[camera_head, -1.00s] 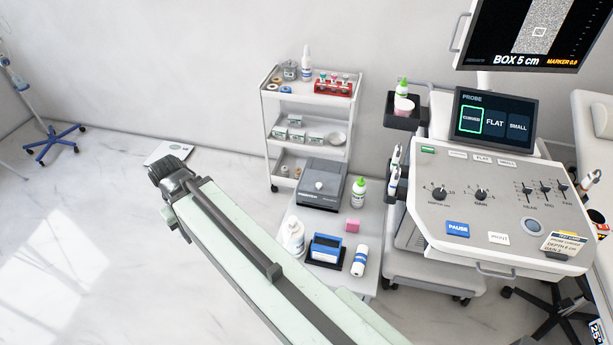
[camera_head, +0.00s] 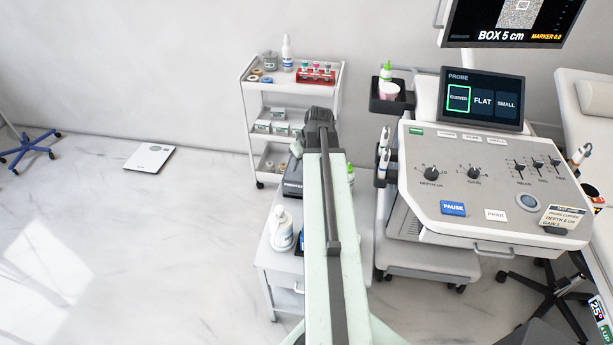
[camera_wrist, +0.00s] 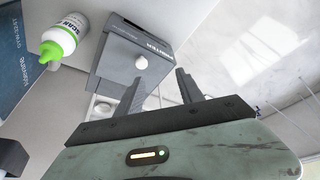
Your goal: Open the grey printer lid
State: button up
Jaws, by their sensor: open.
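The grey printer (camera_wrist: 118,72) stands in the upper middle of the wrist view, turned nearly upside down there. Its grey lid (camera_wrist: 130,38) looks closed and carries a round white knob (camera_wrist: 141,62). In the head view only the left part of the printer (camera_head: 292,186) shows, on the small white side table (camera_head: 280,262); my arm hides the rest. My gripper (camera_wrist: 160,76) is open and empty. The fingers are not visible in the head view.
A white bottle with a green cap (camera_wrist: 64,36) stands beside the printer. Another white bottle (camera_head: 281,230) is at the side table's left edge. A white trolley (camera_head: 255,125) is behind, the ultrasound console (camera_head: 480,190) to the right.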

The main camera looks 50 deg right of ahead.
jog(key=d+f+b, duration=0.1)
jog(key=f+b, duration=0.1)
jog(key=d+f+b, duration=0.1)
jog(key=f+b, duration=0.2)
jog(key=w+d+f+b, duration=0.1)
jog(key=f+b, duration=0.1)
jog(key=shift+d+f+b, duration=0.3)
jog(key=shift+d+f, duration=0.05)
jog(key=shift+d, duration=0.05)
jog(key=shift+r, duration=0.15)
grip_shut()
dwell(1.0)
